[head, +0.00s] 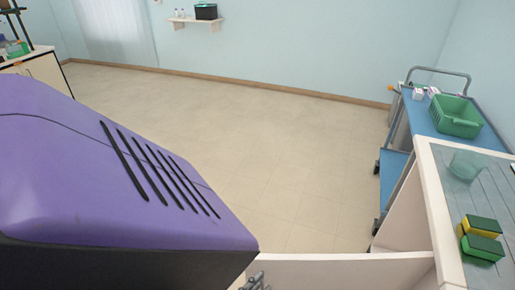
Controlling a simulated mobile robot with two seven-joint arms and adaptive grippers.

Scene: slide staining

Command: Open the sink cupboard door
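The sink cupboard (408,215) is at the right, pale with a grey top. Its pale door (340,270) stands out to the left from the cupboard along the bottom edge, so it appears swung open. Part of the cupboard's open inside shows behind it. My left gripper (256,282) shows only as a small grey metal part at the bottom edge, by the free left end of the door. Its fingertips are cut off, so I cannot tell whether it touches or grips the door. My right gripper is out of view.
A blue trolley (425,117) with a green basket (457,117) stands behind. The floor (240,140) in the middle is clear. A wall shelf (195,21) is far back.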

